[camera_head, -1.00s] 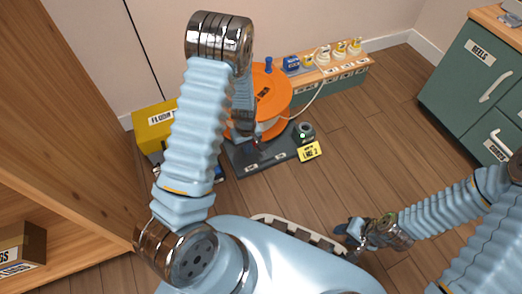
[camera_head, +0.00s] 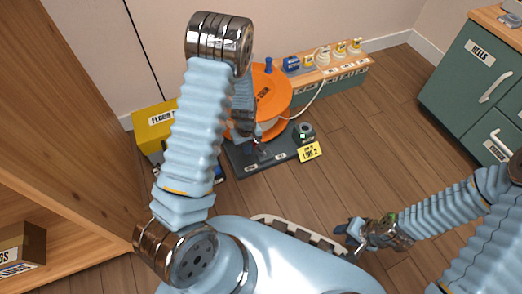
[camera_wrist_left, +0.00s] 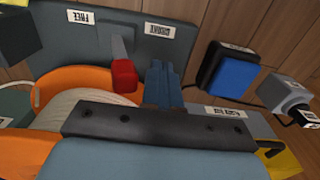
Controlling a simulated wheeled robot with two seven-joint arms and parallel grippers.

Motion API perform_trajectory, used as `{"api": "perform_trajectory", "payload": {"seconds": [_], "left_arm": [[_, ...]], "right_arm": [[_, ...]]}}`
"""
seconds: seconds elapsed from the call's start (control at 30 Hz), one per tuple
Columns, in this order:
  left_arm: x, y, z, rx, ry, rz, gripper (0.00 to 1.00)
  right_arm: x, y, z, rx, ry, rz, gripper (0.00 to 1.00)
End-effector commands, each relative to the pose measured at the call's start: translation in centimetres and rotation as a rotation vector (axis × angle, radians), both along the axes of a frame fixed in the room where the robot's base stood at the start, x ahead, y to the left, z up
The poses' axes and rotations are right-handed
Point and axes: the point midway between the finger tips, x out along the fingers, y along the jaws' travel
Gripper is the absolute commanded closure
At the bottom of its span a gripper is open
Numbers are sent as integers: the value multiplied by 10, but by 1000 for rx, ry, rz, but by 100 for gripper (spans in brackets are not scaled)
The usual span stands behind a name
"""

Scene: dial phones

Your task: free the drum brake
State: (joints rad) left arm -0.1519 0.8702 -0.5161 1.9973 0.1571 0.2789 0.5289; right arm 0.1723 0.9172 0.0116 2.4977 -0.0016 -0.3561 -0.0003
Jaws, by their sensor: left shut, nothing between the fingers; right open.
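The orange drum (camera_head: 272,82) stands on a dark base plate (camera_head: 285,154) on the floor. In the left wrist view, the brake lever with a red knob (camera_wrist_left: 124,76) stands up from the plate between a FREE label (camera_wrist_left: 80,17) and a BRAKE label (camera_wrist_left: 160,31). My left gripper (camera_wrist_left: 163,84) is shut and empty, close beside the red knob on the BRAKE-label side; I cannot tell whether they touch. In the head view my left arm partly hides the drum. My right gripper (camera_head: 352,232) is open and empty, low at the right, away from the drum.
A yellow LINE 2 sign (camera_head: 309,151) and a dark round fitting (camera_head: 304,131) are at the plate's right end. A bench with several plugs (camera_head: 323,58) stands behind, a white cord running to the drum. A yellow box (camera_head: 153,122) is left. Floor at right is clear.

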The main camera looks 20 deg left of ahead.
Motion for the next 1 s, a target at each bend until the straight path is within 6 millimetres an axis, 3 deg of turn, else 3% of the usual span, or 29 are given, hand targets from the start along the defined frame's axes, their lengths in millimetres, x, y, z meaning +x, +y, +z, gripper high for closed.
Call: {"api": "perform_trajectory", "payload": {"seconds": [0.53,1.0], "left_arm": [[0,0,0,0,0,0,100],[17,-15,0,0,0,-1,100]], "right_arm": [[0,0,0,0,0,0,57],[0,0,2,0,0,0,57]]}}
